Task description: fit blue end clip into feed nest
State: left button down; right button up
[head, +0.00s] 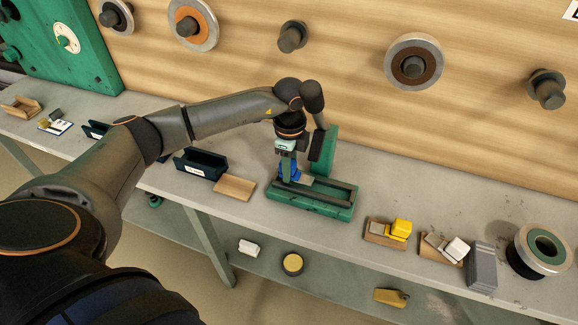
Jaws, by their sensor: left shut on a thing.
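The blue end clip (289,170) is in my left gripper (288,172), low over the left part of the green fixture (310,205). The gripper points down and is shut on the clip. A flat grey piece (307,180) sticks out to the right of the clip. The fixture has a long dark channel (325,190) and a green upright at its back. I take the feed nest to be part of this fixture. The gripper hides part of the clip, so I cannot tell whether it touches the nest. My right gripper is not in view.
A wooden plate (234,187) and a dark open bin (201,163) stand left of the fixture. Pegs and coils jut from the wall behind.

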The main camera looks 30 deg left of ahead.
pick_arm(q)
jog(key=shift+f+b, duration=0.4)
jog(key=shift+f, duration=0.2)
jog(key=shift+r, duration=0.2)
dwell(0.5)
jog(key=shift+r+p, duration=0.45)
jog(key=shift+p, duration=0.2)
jog(key=shift+f+b, duration=0.35)
jog(key=shift+f, duration=0.3)
dwell(0.6)
jog(key=shift+r, duration=0.2)
jog(key=shift+r+p, duration=0.5)
jog(key=shift+p, duration=0.2)
